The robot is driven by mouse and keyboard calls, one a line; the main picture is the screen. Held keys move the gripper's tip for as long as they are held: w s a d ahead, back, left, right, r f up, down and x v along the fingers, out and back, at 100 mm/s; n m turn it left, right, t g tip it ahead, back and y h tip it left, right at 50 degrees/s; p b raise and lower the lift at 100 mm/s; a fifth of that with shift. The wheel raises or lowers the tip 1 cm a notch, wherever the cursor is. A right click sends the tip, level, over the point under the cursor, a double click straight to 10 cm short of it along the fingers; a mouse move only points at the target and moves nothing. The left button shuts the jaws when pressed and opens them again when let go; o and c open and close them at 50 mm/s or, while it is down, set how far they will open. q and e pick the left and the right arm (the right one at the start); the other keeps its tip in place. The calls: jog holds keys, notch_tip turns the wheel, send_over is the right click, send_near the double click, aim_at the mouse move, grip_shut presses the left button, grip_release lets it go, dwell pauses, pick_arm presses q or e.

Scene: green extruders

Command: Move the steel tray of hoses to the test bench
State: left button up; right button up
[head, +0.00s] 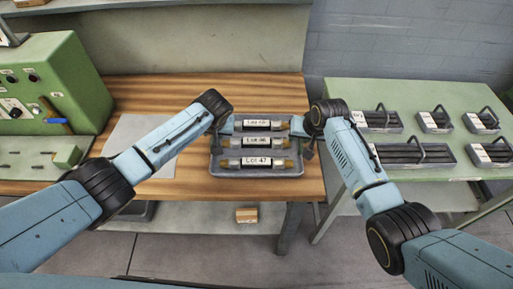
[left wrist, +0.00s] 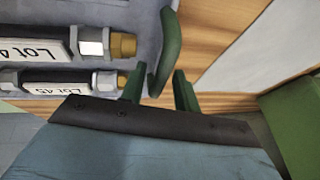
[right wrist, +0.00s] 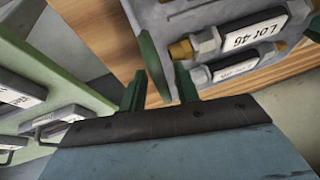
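The grey steel tray (head: 213,172) lies on the wooden tabletop in the middle of the head view. It holds black hoses (head: 257,142) with white lot labels and brass ends, laid in rows. My left gripper (left wrist: 160,88) is at the tray's left end, its two green fingers apart on either side of a green upright handle (left wrist: 168,45). My right gripper (right wrist: 160,90) is at the right end, its fingers apart around the other green handle (right wrist: 152,62). In the head view my wrists hide both fingertips. I cannot tell which surface is the test bench.
A green machine (head: 55,85) stands at the left of the wooden table (head: 150,92). A grey sheet (head: 140,132) lies beside it. A green table (head: 350,92) at right, across a gap, carries several handled trays (head: 415,154). A small box (head: 246,215) sits on the lower shelf.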

jog(key=shift+r, duration=0.1)
pick_arm(q)
jog(key=v, duration=1.2)
pick_arm(e)
jog(key=v, duration=1.2)
